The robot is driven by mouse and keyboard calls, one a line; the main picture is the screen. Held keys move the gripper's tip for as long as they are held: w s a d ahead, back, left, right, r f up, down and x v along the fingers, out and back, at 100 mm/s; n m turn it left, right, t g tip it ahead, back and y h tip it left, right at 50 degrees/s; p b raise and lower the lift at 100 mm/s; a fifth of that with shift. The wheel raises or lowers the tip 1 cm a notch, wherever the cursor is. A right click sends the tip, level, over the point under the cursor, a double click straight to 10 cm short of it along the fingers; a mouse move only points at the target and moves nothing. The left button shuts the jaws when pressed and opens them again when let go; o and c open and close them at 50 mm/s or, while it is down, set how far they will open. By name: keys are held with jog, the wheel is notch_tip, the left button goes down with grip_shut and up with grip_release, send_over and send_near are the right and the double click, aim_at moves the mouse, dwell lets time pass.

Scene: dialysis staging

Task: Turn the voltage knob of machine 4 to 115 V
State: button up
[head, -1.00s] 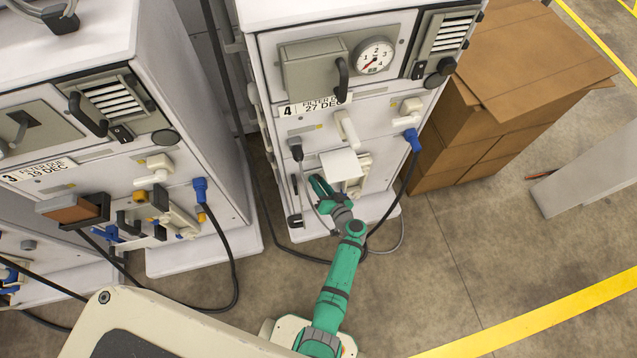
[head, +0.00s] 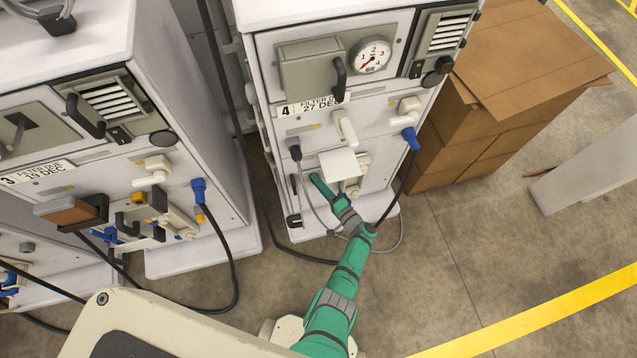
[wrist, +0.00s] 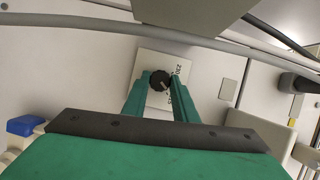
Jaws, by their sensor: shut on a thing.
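Machine 4 (head: 285,135) stands in the middle of the head view, with its number by a filter label. My gripper (head: 317,180) reaches its lower front, left of and below a white box-like part (head: 339,163). In the wrist view the black round voltage knob (wrist: 160,80) sits on a pale plate (wrist: 150,63) with printed numbers; 230 is legible, and another number below it is partly covered. My gripper (wrist: 161,88) is shut on the knob, one green finger on each side. The knob's pointer is too small to read. The head view hides the knob.
A grey hose (wrist: 110,25) crosses the top of the wrist view, near a grey block (wrist: 190,12). Cables hang around machine 4's lower front. Machine 3 (head: 205,120) stands to the left, cardboard boxes (head: 480,130) to the right.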

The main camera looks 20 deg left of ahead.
jog(key=shift+d+m, duration=0.1)
jog(key=shift+m, duration=0.4)
jog(key=o, duration=1)
jog(key=shift+o, duration=0.2)
jog(key=v, duration=1)
jog(key=shift+s+d+f, duration=0.2)
jog(key=shift+d+f, duration=0.1)
jog(key=shift+d, duration=0.05)
